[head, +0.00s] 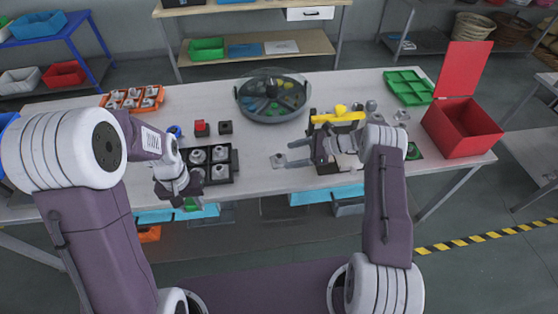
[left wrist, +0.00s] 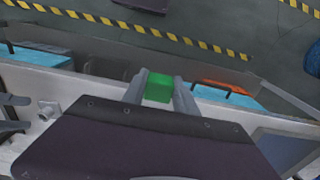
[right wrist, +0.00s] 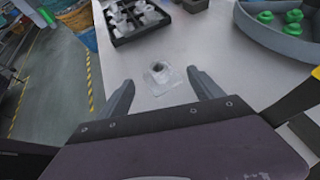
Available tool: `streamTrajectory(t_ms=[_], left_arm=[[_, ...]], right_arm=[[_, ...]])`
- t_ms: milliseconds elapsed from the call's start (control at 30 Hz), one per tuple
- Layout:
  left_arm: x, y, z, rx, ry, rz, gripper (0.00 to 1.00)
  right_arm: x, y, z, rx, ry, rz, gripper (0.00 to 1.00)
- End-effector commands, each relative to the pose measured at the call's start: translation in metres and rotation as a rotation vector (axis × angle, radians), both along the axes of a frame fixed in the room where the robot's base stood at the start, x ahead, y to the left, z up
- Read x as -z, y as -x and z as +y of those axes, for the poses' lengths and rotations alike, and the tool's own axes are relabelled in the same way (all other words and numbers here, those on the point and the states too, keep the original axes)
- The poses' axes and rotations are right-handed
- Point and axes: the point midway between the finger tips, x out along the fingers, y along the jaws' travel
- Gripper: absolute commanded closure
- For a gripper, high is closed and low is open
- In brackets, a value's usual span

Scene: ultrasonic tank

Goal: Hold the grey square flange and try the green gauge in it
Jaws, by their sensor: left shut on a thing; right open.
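The grey square flange (head: 278,160) lies on the table near its front edge, with a round raised hub. It also shows in the right wrist view (right wrist: 160,78), between and beyond the fingertips. My right gripper (head: 292,154) is open and empty, its fingers pointing toward the flange and apart from it. My left gripper (head: 191,205) is shut on the green gauge (left wrist: 158,88), which shows as a green block between the fingers. In the head view the gauge (head: 191,204) is mostly hidden by the gripper, at the table's front edge.
A black tray (head: 235,165) with several grey parts stands beside my left gripper. A round divided bowl (head: 242,104) stands behind. A red open box (head: 463,128) and green tray (head: 409,86) are at the right. An orange tray (head: 105,102) is at the left.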

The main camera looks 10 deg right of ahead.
Motion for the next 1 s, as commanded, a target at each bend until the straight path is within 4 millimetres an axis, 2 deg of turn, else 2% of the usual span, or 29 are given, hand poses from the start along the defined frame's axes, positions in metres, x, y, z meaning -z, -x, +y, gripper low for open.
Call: streamTrajectory(t_ms=[100,300,667,700,800,867,1000], left_arm=[[0.0,0.0,0.0,0.0,0.0,0.0,1.0],[0.0,0.0,0.0,0.0,0.0,0.0,1.0],[0.0,0.0,0.0,0.0,0.0,0.0,1.0],[0.0,0.0,0.0,0.0,0.0,0.0,1.0],[0.0,0.0,0.0,0.0,0.0,0.0,1.0],[0.0,0.0,0.0,0.0,0.0,0.0,1.0],[0.0,0.0,0.0,0.0,0.0,0.0,1.0]], right_arm=[[0.01,-0.004,0.018,-0.003,0.0,0.001,0.24],[0.02,-0.011,0.036,-0.002,0.0,0.0,0.24],[0.023,-0.013,0.041,0.0,0.0,-0.001,0.24],[0.023,-0.013,0.041,0.0,0.0,-0.001,0.3],[0.023,-0.013,0.041,0.0,0.0,-0.001,0.58],[0.023,-0.013,0.041,0.0,0.0,0.0,0.72],[0.023,-0.013,0.041,0.0,0.001,0.0,0.73]])
